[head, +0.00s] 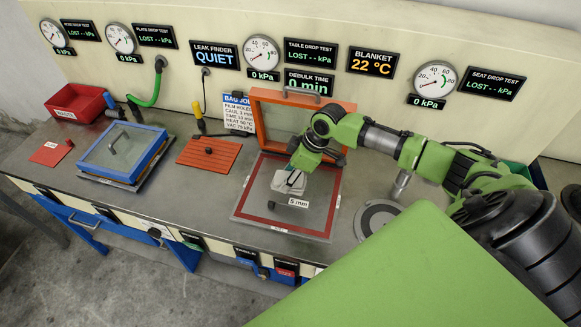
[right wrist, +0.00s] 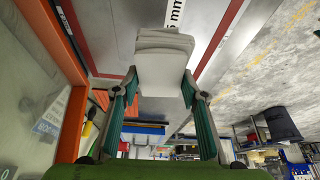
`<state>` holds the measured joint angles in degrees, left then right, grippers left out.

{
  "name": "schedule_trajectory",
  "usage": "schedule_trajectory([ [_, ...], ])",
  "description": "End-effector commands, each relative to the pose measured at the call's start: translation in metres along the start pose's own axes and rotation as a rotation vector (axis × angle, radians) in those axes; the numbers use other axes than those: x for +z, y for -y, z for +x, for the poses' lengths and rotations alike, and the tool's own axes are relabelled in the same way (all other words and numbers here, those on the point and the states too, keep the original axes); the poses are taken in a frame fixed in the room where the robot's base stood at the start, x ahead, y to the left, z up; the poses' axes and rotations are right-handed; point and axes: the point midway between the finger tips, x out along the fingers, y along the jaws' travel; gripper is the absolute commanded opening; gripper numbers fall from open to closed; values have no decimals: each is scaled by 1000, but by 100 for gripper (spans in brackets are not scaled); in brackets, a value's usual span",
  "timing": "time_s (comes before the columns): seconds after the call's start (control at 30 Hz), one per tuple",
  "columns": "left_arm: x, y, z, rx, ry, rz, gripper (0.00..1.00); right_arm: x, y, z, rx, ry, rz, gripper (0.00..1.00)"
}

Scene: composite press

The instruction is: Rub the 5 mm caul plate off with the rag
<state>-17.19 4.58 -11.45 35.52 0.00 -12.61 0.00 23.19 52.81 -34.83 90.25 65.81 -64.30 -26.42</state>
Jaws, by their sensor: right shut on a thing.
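The 5 mm caul plate (head: 316,217) lies flat on the bench, a grey sheet with a red border around it and a white "5 mm" label. A dark knob (head: 271,205) shows near its left front. My right gripper (head: 291,177) is shut on the folded, pale grey rag (head: 287,184) above the plate's left-middle part. The rag hides a patch of the plate; I cannot tell whether it touches. In the right wrist view the rag (right wrist: 165,62) sits between the two fingers, near the label (right wrist: 175,14). My left gripper is not in view.
An orange-framed lid (head: 258,124) stands raised behind the plate. A blue-framed plate (head: 124,150), an orange-red mat (head: 209,152) and a red bin (head: 78,103) sit to the left. A round grey disc (head: 378,216) lies to the right. Gauges and displays line the back wall.

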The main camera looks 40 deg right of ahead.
Motion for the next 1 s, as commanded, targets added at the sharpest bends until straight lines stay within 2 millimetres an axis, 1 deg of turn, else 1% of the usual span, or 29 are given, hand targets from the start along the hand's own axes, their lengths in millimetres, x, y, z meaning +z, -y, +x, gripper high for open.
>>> schedule_trajectory([
  [0.17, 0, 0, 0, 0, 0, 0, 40, 0, 0, 0, 0, 0, 0, 16],
  [0.37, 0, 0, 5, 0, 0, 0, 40, 3, 0, 8, 0, 0, 0, 15],
  [0.8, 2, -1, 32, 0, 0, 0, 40, 19, 0, 48, 0, -1, 0, 15],
  [1.0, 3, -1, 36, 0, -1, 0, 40, 22, 0, 55, 1, -1, 0, 15],
])
